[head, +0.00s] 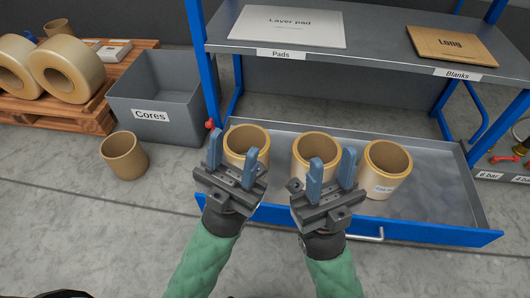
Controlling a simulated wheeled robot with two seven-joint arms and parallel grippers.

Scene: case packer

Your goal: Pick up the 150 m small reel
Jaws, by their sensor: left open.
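Three tan, hollow, upright reels stand in the open drawer (440,205): a left reel (247,137), a middle reel (317,145) and a right reel (388,158). The right reel carries a small white label too small to read, and I cannot tell which is the 150 m small reel. My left gripper (232,158) is open and empty, in front of the left reel and partly covering it. My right gripper (332,170) is open and empty, in front of the middle reel and partly covering it. I cannot tell whether either touches a reel.
A shelf above the drawer holds a layer pad (288,27) and a Long blank (452,47). A grey Cores bin (165,95) stands left, beside a pallet (85,115) with large rolls. Another tan core (124,158) stands on the floor. The drawer's right end is free.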

